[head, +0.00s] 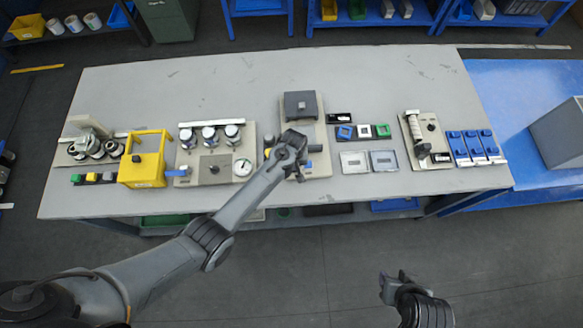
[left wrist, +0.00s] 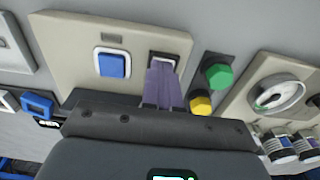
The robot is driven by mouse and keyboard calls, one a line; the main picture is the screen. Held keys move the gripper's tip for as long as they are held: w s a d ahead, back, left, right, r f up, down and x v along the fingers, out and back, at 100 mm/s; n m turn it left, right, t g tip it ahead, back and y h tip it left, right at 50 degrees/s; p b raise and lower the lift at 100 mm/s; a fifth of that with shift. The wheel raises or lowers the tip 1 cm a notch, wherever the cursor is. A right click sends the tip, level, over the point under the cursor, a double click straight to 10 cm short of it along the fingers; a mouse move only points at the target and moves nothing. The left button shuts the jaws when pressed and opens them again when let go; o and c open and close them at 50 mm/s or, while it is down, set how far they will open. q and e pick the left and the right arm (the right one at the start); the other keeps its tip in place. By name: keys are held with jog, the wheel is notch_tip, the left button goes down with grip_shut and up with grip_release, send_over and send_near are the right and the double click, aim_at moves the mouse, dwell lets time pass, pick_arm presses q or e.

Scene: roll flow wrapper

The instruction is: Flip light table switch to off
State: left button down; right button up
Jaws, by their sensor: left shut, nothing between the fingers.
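A beige panel (left wrist: 72,38) fills the upper left of the left wrist view. It carries a blue square button in a white frame (left wrist: 112,64) and a second white-framed switch (left wrist: 163,57), mostly hidden behind my fingers. I cannot tell the switch's position. My left gripper (left wrist: 163,92) is shut and empty, its fingertips at this second switch; contact is unclear. In the head view my left gripper (head: 291,143) is over the same panel (head: 319,168) and covers part of it. My right gripper (head: 396,278) hangs in front of the table, away from everything; its jaw state is unclear.
A green knob (left wrist: 218,73) and a yellow knob (left wrist: 201,103) are close beside my left fingers. A plate with jars and a round gauge (head: 243,167) is left of the panel. Flat trays (head: 354,161) lie to its right. The table's rear (head: 210,88) is mostly clear.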

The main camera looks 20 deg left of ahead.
pick_arm(q)
jog(key=shift+s+a+f, duration=0.1)
jog(key=shift+a+f, duration=0.65)
jog(key=shift+f, duration=0.1)
pick_arm(e)
jog(key=shift+f, duration=0.3)
pick_arm(q)
jog(key=r+p, duration=0.3)
jog(key=w+r+p, duration=0.1)
jog(key=shift+d+r, duration=0.15)
jog(key=shift+d, duration=0.2)
jog(key=r+p, duration=0.1)
jog(key=s+r+p, duration=0.1)
jog(key=shift+d+p, duration=0.3)
jog(key=shift+d, duration=0.05)
notch_tip(320, 180, up, 9)
jog(key=shift+s+d+r, duration=0.2)
jog(key=shift+s+d, duration=0.05)
pick_arm(e)
notch_tip(320, 180, up, 7)
jog(key=shift+w, duration=0.3)
jog(key=shift+d, duration=0.1)
